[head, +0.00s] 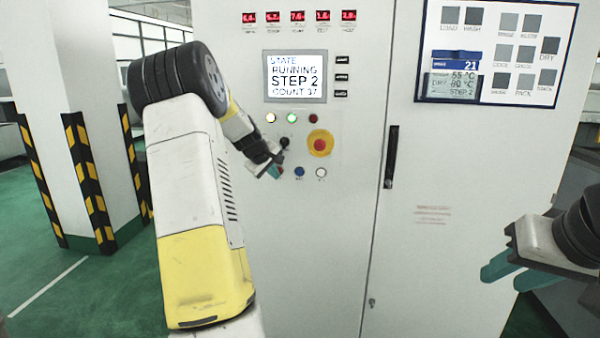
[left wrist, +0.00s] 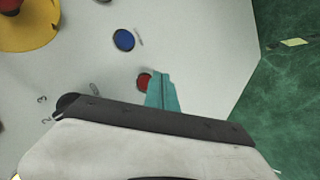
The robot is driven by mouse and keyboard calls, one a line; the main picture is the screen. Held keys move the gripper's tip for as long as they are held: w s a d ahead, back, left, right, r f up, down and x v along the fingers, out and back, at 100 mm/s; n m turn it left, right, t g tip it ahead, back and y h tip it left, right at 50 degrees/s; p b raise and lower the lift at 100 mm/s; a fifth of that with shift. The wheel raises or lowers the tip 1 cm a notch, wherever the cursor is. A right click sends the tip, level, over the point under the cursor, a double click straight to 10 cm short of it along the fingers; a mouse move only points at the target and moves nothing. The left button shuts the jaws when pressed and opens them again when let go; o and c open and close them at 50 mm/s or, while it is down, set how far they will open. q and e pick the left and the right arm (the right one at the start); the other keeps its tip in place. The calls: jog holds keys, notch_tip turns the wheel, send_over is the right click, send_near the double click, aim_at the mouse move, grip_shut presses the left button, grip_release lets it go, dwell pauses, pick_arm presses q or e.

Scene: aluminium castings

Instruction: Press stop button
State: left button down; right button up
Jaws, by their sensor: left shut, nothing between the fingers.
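A small red button (left wrist: 144,82) shows in the left wrist view on the pale cabinet face, partly covered by my left gripper's teal fingers. My left gripper (head: 274,171) is shut and empty, with its fingertips at the lower left of the button panel. In the left wrist view its tips (left wrist: 160,78) lie right beside the red button; I cannot tell whether they touch it. In the head view the gripper hides that button. A blue button (head: 299,172) and a white button (head: 321,172) sit to its right. My right gripper (head: 503,274) is open and empty at lower right.
A large red mushroom button on a yellow base (head: 320,143) sits above the blue button. A black knob (head: 284,142) is close to my left gripper. The screen (head: 295,76) reads RUNNING, STEP 2. A black door handle (head: 391,157) is further right.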

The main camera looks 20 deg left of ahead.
pick_arm(q)
jog(key=shift+w, duration=0.1)
dwell(0.7)
jog(key=shift+w+a, duration=0.1)
jog(key=shift+w, duration=0.2)
jog(key=shift+w+a, duration=0.1)
jog(key=shift+w, duration=0.3)
dwell(0.7)
dwell(0.3)
jog(key=shift+s+d, duration=0.2)
jog(key=shift+s, duration=0.6)
jog(key=shift+s+d, duration=0.2)
jog(key=shift+s, duration=0.6)
jog(key=shift+s+d, duration=0.2)
jog(key=shift+s, duration=0.65)
jog(key=shift+s+d, duration=0.2)
jog(key=shift+s, duration=0.6)
